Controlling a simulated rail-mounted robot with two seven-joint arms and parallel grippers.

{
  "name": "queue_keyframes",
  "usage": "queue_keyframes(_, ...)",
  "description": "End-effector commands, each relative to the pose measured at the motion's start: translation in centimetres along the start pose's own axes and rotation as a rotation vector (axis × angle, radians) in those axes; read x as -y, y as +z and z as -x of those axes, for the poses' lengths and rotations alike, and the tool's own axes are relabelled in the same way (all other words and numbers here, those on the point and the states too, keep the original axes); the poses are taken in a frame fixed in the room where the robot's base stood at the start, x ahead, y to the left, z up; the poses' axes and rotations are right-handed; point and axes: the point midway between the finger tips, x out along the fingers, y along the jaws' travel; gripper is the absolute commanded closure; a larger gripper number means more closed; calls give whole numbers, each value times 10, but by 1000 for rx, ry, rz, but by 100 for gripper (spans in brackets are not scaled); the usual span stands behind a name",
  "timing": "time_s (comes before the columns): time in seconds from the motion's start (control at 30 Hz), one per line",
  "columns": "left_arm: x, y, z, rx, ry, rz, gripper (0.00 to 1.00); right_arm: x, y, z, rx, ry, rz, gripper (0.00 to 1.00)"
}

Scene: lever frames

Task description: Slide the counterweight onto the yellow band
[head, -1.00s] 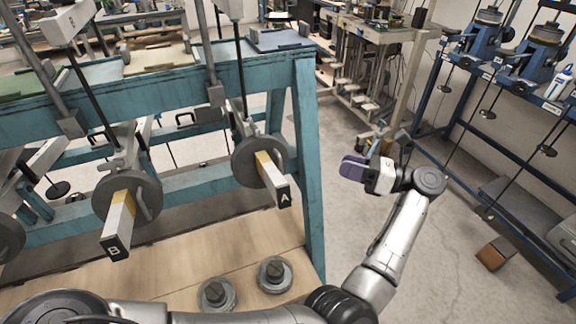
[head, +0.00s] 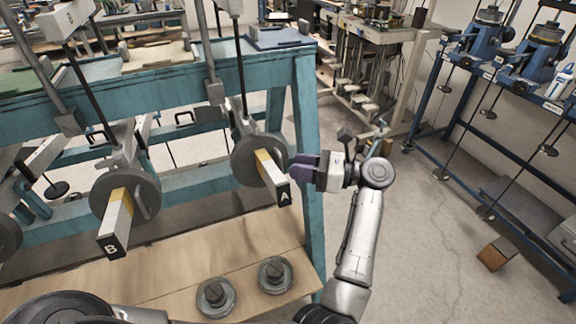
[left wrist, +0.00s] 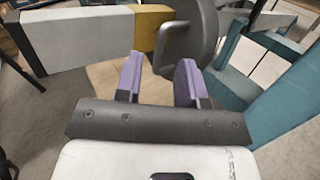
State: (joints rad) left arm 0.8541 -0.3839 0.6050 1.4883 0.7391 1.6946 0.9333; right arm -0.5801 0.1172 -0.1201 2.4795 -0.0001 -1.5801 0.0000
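The counterweight (head: 245,160) is a grey disc with a bar handle around lever A's beam. The handle shows in the left wrist view (left wrist: 163,42). The yellow band (head: 264,160) is on the beam, directly on the near side of the disc; it also shows in the left wrist view (left wrist: 146,30). The beam's white end carries a black cap marked A (head: 284,195). My left gripper (head: 296,168), with purple fingers, is just right of the disc and beam. In the left wrist view its fingers (left wrist: 160,66) are apart and empty, with the handle just beyond their tips. My right gripper is out of view.
Lever B (head: 114,228) with its own disc stands to the left. Two loose weights (head: 215,297) (head: 275,275) sit on the wooden board (head: 180,268) below. A teal frame post (head: 308,130) stands close behind my left gripper. Open floor lies to the right.

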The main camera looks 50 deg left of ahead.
Motion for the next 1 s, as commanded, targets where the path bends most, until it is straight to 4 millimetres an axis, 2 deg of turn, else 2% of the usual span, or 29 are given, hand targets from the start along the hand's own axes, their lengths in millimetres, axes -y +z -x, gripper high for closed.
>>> queue_keyframes(0.1, 0, -1, -15, 0, 1, 1, 64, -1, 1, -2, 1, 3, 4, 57)
queue_keyframes(0.3, 0, 0, -28, 0, 1, 0, 64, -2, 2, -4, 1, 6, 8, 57)
queue_keyframes(0.7, 0, 0, -31, 1, 0, -1, 65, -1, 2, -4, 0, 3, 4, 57)
queue_keyframes(1.0, 0, 0, -31, 1, 1, 0, 94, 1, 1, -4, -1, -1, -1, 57)
